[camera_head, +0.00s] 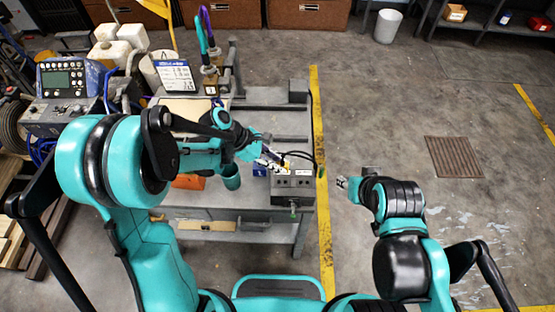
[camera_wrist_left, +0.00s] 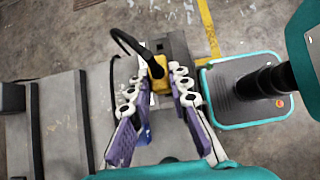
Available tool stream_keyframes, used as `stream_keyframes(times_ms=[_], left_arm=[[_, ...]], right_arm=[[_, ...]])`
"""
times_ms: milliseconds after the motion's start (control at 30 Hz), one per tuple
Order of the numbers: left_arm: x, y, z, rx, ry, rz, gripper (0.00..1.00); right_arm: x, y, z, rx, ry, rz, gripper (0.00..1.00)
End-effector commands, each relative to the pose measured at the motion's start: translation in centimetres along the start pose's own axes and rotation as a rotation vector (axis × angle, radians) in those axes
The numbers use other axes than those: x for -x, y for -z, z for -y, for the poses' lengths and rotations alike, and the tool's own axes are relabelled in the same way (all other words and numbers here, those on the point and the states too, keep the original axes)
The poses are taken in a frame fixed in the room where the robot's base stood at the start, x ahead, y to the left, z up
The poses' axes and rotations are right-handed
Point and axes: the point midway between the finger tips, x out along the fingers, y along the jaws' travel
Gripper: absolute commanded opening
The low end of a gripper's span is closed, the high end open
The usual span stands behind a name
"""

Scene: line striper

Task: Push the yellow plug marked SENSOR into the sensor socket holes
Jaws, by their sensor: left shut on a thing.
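The yellow plug (camera_head: 286,166) is held in my left gripper (camera_head: 277,162), at the back edge of a grey socket box (camera_head: 296,192). In the left wrist view the plug (camera_wrist_left: 157,68) sits between the fingertips of my left gripper (camera_wrist_left: 159,78), with a black cable curving away from it. The dark top of the box (camera_wrist_left: 176,46) lies just beyond the plug there. The plug's marking and prongs are not readable, and I cannot tell whether it touches the holes. My right gripper (camera_head: 342,183) hangs to the right of the workbench, away from the box; its fingers are too small to judge.
The box stands at the right end of a grey workbench (camera_head: 225,198). A small blue item (camera_head: 260,170) lies left of the box. A control unit (camera_head: 62,90) and white jugs (camera_head: 122,37) stand at the left.

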Motion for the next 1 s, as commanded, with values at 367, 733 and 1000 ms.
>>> stream_keyframes(times_ms=[367, 733, 1000], left_arm=[[-2.8, 2.4, -0.1, 0.003, -0.003, -0.001, 0.00], [-4.0, 3.4, 0.0, 0.003, -0.003, -0.001, 0.00], [-3.9, 3.4, 0.0, 0.003, -0.003, -0.001, 0.00]], right_arm=[[-2.2, -1.6, 0.0, 0.000, 0.000, 0.000, 0.40], [-3.1, -2.2, 0.0, 0.000, 0.000, 0.000, 0.40], [-3.0, -2.1, 0.0, 0.000, 0.000, 0.000, 0.40]])
